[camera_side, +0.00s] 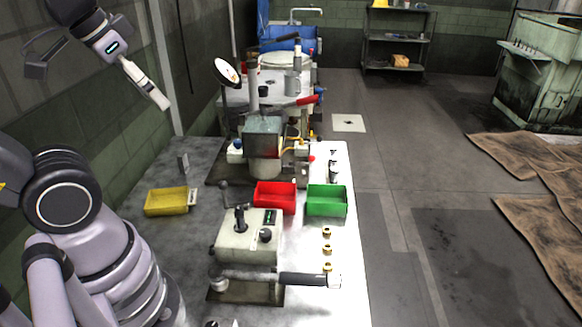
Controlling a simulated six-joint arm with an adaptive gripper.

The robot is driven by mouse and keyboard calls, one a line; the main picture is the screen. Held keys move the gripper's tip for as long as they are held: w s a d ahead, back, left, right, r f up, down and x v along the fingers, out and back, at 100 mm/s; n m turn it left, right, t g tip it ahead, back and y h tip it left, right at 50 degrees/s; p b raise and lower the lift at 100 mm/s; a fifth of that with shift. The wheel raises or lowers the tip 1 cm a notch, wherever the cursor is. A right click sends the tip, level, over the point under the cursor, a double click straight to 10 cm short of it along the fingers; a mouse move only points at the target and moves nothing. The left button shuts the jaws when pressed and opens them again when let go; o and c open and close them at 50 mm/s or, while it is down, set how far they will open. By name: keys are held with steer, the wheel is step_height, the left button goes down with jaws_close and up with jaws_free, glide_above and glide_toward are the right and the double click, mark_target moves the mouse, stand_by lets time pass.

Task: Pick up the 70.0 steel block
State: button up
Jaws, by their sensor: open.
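A small grey upright block (183,163) stands on the grey metal table behind the yellow bin. It looks like the steel block, but no size marking is readable. My gripper (160,101) is at the upper left, high above the table and well apart from the block. It is open and nothing shows in it. It is seen edge-on, so the gap between its fingers is hard to make out.
A yellow bin (167,202), a red bin (275,197) and a green bin (327,200) stand on the table. A machine with a grey housing (262,134) stands behind them. A control box (246,238) is in front. Several brass parts (327,249) line the right side.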

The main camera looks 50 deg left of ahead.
steer(key=w+a+n+g+y, duration=0.1)
steer(key=w+a+n+g, duration=0.1)
steer(key=w+a, duration=0.65)
steer(key=n+g+h, duration=0.1)
steer(key=n+g, duration=0.3)
steer(key=n, duration=0.1)
glide_above(183, 162)
step_height(183, 162, down, 26)
steer(key=f, duration=0.5)
steer(key=a+f, duration=0.1)
steer(key=f, duration=0.1)
steer(key=shift+s+f, duration=0.15)
steer(key=shift+w+a+f, duration=0.1)
steer(key=shift+w+f, duration=0.05)
steer(key=shift+f, duration=0.9)
steer(key=shift+w+a+f, duration=0.1)
steer(key=shift+f, duration=0.95)
steer(key=shift+w+a+f, duration=0.1)
steer(key=shift+w+f, duration=0.05)
steer(key=shift+f, duration=0.9)
jaws_close()
